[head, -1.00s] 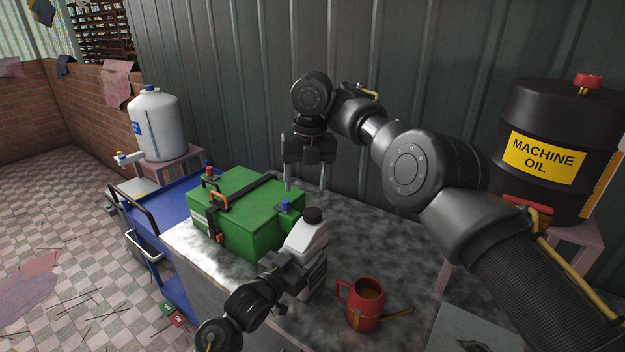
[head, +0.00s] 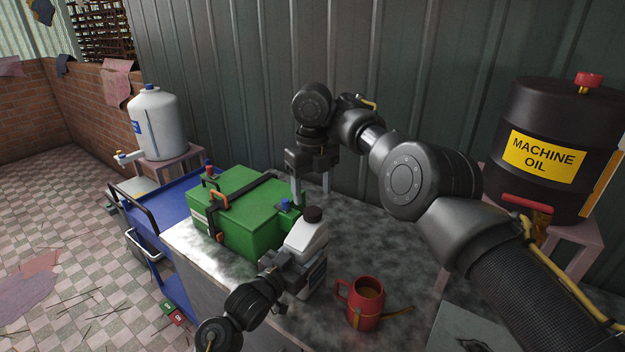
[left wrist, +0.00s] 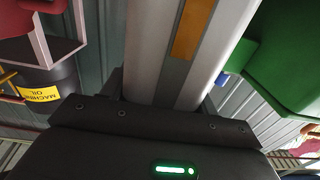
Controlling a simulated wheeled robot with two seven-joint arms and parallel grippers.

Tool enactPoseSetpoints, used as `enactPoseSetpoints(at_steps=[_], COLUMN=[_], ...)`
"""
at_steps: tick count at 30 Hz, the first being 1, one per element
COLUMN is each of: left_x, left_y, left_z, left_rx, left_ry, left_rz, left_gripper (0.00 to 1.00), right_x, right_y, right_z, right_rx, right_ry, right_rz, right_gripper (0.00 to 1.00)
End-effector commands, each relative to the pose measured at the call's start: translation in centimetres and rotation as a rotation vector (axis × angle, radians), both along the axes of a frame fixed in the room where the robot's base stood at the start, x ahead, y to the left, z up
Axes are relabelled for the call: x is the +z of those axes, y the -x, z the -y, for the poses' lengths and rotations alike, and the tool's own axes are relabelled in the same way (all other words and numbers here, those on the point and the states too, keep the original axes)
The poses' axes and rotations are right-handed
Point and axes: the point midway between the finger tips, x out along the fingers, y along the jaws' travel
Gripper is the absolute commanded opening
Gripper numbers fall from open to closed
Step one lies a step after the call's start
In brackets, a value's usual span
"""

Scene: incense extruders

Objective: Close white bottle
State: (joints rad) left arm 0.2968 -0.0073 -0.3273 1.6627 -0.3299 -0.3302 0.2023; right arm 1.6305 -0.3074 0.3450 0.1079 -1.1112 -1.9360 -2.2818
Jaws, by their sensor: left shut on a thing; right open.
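Whether the cap is tight cannot be told. My left gripper (head: 300,268) is shut on the bottle's body from the near left. The left wrist view shows the pale bottle body (left wrist: 225,30) close up, with an orange label stripe. My right gripper (head: 311,188) is open and empty, pointing down behind the bottle and above the table, with its fingers apart from the cap.
A green box (head: 240,228) with blue and red terminals stands just left of the bottle. A red oil can (head: 364,306) with a spout stands to the right in front. A black machine oil drum (head: 540,150) is at right. The table behind the can is clear.

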Motion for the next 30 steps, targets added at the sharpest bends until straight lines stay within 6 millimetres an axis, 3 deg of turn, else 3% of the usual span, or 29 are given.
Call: enactPoseSetpoints(at_steps=[3, 10, 23, 30], left_x=[0.0, 0.0, 0.0, 0.0], left_y=[0.0, 0.0, 0.0, 0.0], left_z=[0.0, 0.0, 0.0, 0.0], left_rx=[0.0, 0.0, 0.0, 0.0], left_ry=[0.0, 0.0, -0.001, -0.001], left_rz=[0.0, 0.0, -0.001, -0.001], left_gripper=[0.0, 0.0, 0.0, 0.0], right_x=[-2.0, -4.8, -5.7, -5.7], right_y=[0.0, 0.0, 0.0, 0.0], right_z=[0.0, 0.0, 0.0, 0.0], right_rx=[0.0, 0.001, 0.002, 0.002], right_ry=[-0.001, 0.001, 0.001, 0.001], right_rz=[-0.003, -0.001, -0.001, -0.001], right_gripper=[0.63, 0.63, 0.63, 0.35])
